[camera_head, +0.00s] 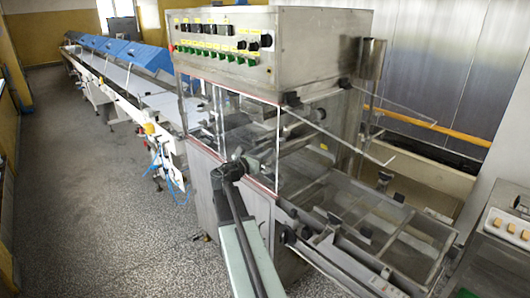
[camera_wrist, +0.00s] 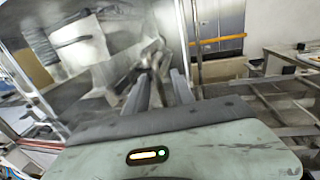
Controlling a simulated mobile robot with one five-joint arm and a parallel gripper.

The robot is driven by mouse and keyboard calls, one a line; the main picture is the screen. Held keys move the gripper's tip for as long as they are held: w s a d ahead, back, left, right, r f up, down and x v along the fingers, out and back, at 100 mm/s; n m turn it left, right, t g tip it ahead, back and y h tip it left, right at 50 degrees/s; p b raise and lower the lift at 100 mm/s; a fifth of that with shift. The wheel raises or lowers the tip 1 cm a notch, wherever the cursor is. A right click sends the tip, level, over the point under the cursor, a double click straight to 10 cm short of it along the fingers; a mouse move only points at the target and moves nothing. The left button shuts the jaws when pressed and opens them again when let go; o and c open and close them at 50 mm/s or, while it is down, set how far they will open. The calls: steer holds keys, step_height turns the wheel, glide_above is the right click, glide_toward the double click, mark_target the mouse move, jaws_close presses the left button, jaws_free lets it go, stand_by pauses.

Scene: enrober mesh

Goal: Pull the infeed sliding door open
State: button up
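The infeed sliding door appears to be the clear, red-edged panel (camera_head: 252,130) on the near side of the steel machine, below its control box. In the wrist view a clear, blurry panel (camera_wrist: 95,65) fills the left and middle. My gripper (camera_head: 236,166) is up close to the panel's lower part in the head view. In the wrist view my gripper (camera_wrist: 159,76) shows two dark fingers with a gap between them. A greyish part, perhaps a handle, lies just beyond the fingertips; I cannot tell whether they touch it.
The control box (camera_head: 220,40) with green switches sits above the panel. A wire mesh conveyor frame (camera_head: 380,235) extends to the lower right. A long blue-covered conveyor line (camera_head: 110,60) runs back left. The speckled floor (camera_head: 70,200) at left is clear.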

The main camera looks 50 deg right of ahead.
jaws_close()
stand_by(0.5)
stand_by(0.8)
